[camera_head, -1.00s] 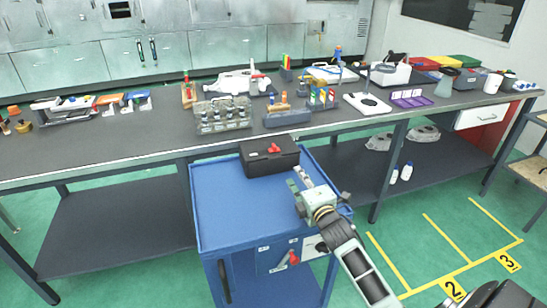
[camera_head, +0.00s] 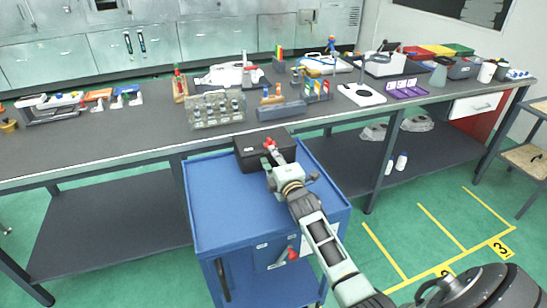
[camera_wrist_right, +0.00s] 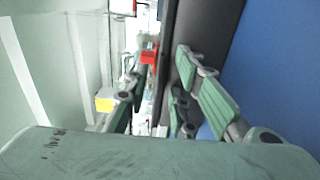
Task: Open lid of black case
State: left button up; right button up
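The black case (camera_head: 249,153) sits shut on the back of the blue cart top, with a red handle (camera_head: 268,144) on its lid. My right gripper (camera_head: 274,155) is at the case's front right and covers part of it in the head view. In the right wrist view the fingers (camera_wrist_right: 160,75) are spread apart with nothing between them. The red handle (camera_wrist_right: 150,54) shows beyond the fingertips, in line with the gap; I cannot tell whether they touch. The dark case side (camera_wrist_right: 198,30) runs along the right finger. My left gripper is not in view.
The blue cart (camera_head: 225,212) has a clear top in front of the case. Behind it stands a long grey workbench (camera_head: 120,145) with a rack of vials (camera_head: 217,110), a holder with coloured items (camera_head: 281,109) and trays. A shelf runs below the bench.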

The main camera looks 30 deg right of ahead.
grip_shut()
dwell(0.6)
